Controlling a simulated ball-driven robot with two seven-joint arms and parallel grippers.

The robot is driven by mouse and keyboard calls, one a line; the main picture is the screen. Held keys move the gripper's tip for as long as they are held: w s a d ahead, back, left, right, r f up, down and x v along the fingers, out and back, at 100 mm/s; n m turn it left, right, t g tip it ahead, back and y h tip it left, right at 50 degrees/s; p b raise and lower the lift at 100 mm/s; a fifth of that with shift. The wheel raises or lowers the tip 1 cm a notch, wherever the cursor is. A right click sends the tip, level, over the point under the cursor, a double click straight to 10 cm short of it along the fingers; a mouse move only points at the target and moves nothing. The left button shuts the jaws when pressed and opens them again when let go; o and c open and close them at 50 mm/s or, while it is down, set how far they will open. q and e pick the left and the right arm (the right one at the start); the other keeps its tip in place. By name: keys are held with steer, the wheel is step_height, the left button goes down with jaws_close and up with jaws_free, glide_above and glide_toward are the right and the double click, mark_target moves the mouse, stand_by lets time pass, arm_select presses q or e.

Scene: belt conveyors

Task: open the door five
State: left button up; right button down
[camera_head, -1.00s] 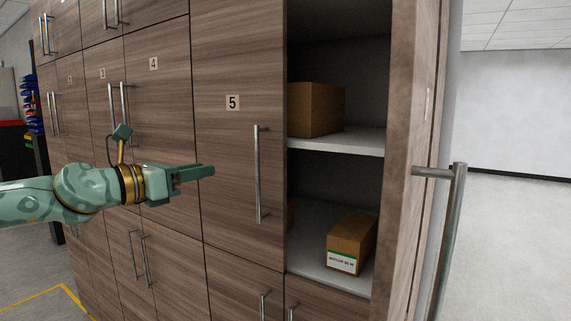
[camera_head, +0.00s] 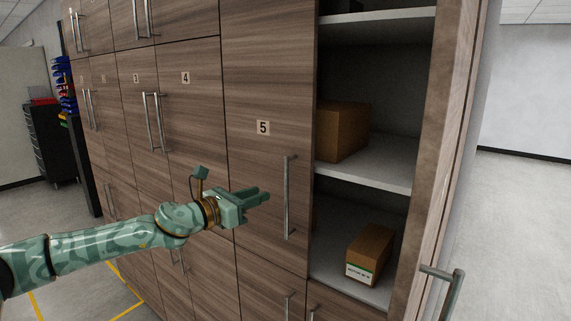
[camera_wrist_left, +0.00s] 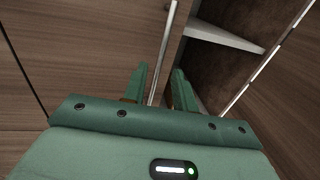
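Door five (camera_head: 262,165) is a wood-grain cabinet door with a "5" label and looks shut. Its vertical metal handle (camera_head: 289,197) is near the door's right edge. My left gripper (camera_head: 265,197) is just left of the handle in the head view, pointing right. In the left wrist view its two fingers (camera_wrist_left: 160,85) are apart, with the handle (camera_wrist_left: 163,60) showing between and beyond their tips. I cannot tell how far the tips are from the handle. My right gripper is not in view.
To the right, the neighbouring door (camera_head: 455,150) stands open, its handle (camera_head: 447,285) sticking out. Behind it are shelves (camera_head: 390,172) with an upper brown box (camera_head: 340,132) and a lower box (camera_head: 370,252). Open floor lies to the far right.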

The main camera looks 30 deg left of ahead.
arm_select(q)
steer(key=p+x, duration=0.5)
steer(key=x, duration=0.5)
steer(key=shift+d, duration=0.25)
jaws_close()
